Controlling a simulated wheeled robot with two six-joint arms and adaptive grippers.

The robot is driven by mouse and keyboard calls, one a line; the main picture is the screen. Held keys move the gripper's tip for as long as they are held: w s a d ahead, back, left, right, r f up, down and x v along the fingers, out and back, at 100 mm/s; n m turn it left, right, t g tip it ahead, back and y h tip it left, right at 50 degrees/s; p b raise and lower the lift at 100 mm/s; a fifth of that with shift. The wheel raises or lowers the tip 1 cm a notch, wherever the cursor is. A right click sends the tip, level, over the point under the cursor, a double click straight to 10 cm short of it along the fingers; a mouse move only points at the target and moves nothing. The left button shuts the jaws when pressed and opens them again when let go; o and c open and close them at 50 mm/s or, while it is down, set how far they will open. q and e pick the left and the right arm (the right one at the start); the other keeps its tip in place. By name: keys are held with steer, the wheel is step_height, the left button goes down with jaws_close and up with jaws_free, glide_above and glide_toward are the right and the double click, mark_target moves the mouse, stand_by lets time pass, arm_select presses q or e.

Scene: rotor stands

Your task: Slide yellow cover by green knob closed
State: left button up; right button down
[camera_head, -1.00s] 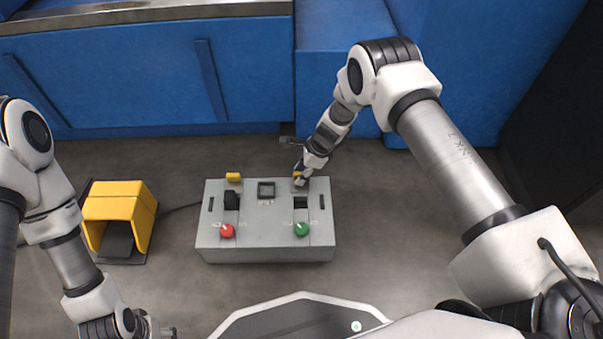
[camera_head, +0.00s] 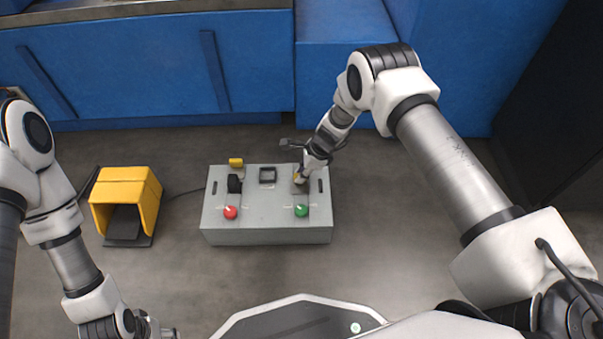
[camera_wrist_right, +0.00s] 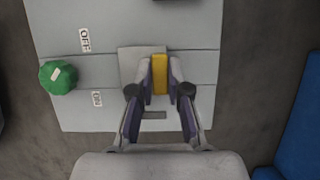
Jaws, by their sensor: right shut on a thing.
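The yellow cover's upright tab (camera_wrist_right: 160,75) shows between my right fingers in the right wrist view. It stands on a flat grey plate (camera_wrist_right: 138,62) on the control box. My right gripper (camera_head: 299,180) is shut on the tab, on the box's right side, just behind the green knob (camera_head: 301,210). The green knob also shows at the left in the right wrist view (camera_wrist_right: 58,77), apart from the fingers. In the head view the gripper mostly hides the cover, and no dark opening shows by the green knob. My left gripper (camera_head: 168,333) is at the bottom edge, only partly seen.
A yellow pedal housing (camera_head: 125,187) stands left on the floor. Blue cabinets (camera_head: 150,75) line the back. Floor in front is clear.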

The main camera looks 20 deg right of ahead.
steer(key=shift+s+a+f, duration=0.1)
steer(key=shift+s, duration=0.15)
steer(key=c, duration=1.1)
jaws_free()
steer(key=shift+r, duration=0.2)
steer(key=v, duration=1.1)
steer(key=shift+d+r, duration=0.3)
